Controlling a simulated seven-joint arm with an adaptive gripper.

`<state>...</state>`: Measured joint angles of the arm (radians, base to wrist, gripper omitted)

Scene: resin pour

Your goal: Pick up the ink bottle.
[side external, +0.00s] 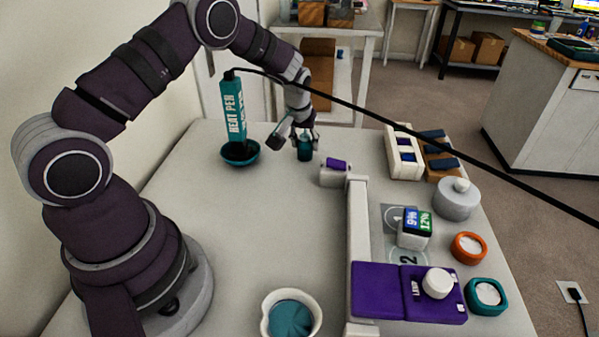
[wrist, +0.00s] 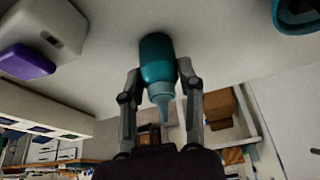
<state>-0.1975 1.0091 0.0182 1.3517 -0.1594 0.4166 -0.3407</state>
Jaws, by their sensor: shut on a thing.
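The ink bottle is a small teal bottle (side external: 305,153) at the far part of the white table. In the wrist view the bottle (wrist: 157,58) shows its teal body and a lighter pointed nozzle directed back toward my wrist. My gripper (side external: 304,141) comes down from above with a finger on each side of the bottle. In the wrist view the gripper's fingers (wrist: 160,75) are closed against the bottle's sides. The bottle looks upright. I cannot tell whether its base touches the table.
A teal heat pen (side external: 235,112) stands in a teal bowl (side external: 240,153) left of the bottle. A white block with a purple top (side external: 335,172) is close on the right. A black cable (side external: 420,130) crosses above the table. The table's middle is clear.

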